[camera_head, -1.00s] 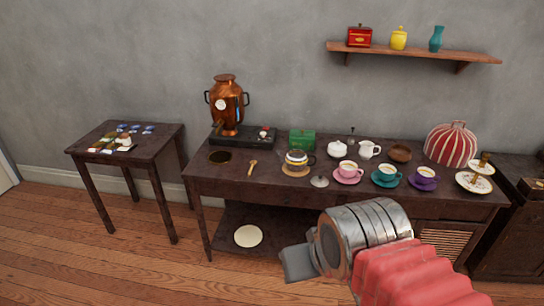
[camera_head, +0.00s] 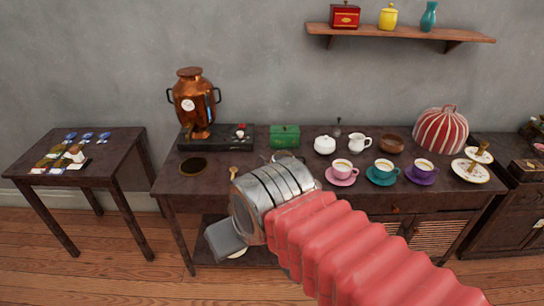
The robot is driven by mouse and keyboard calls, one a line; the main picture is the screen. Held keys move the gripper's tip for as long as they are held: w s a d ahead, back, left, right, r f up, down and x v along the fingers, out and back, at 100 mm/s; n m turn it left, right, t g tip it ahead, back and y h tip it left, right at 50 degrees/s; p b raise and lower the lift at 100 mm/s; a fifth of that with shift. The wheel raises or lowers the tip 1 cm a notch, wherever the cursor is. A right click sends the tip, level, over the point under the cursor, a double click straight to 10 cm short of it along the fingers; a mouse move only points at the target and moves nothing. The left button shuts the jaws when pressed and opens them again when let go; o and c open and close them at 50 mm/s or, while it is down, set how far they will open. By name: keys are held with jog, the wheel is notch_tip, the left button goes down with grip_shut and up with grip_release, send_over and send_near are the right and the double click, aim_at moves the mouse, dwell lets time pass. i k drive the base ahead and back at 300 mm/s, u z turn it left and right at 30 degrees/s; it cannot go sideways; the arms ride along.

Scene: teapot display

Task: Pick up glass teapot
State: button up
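The glass teapot (camera_head: 283,156) stands on the dark wooden table (camera_head: 200,208). Only its upper part shows behind my arm; its body and the coaster under it are hidden. My gripper (camera_head: 226,240) is a grey block at the end of a silver wrist, in front of the table's front edge, lower left of the teapot in the picture. It appears apart from the teapot. Its finger gap does not show, so I cannot tell whether it is open or shut.
A white sugar bowl (camera_head: 325,145), a pink cup (camera_head: 342,171) and a teal cup (camera_head: 383,170) stand right of the teapot. A wooden spoon (camera_head: 234,172) lies left.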

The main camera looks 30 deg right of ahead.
aim_at(280, 154)
jog(key=z, duration=0.25)
jog(key=i, duration=0.9)
jog(key=z, duration=0.4)
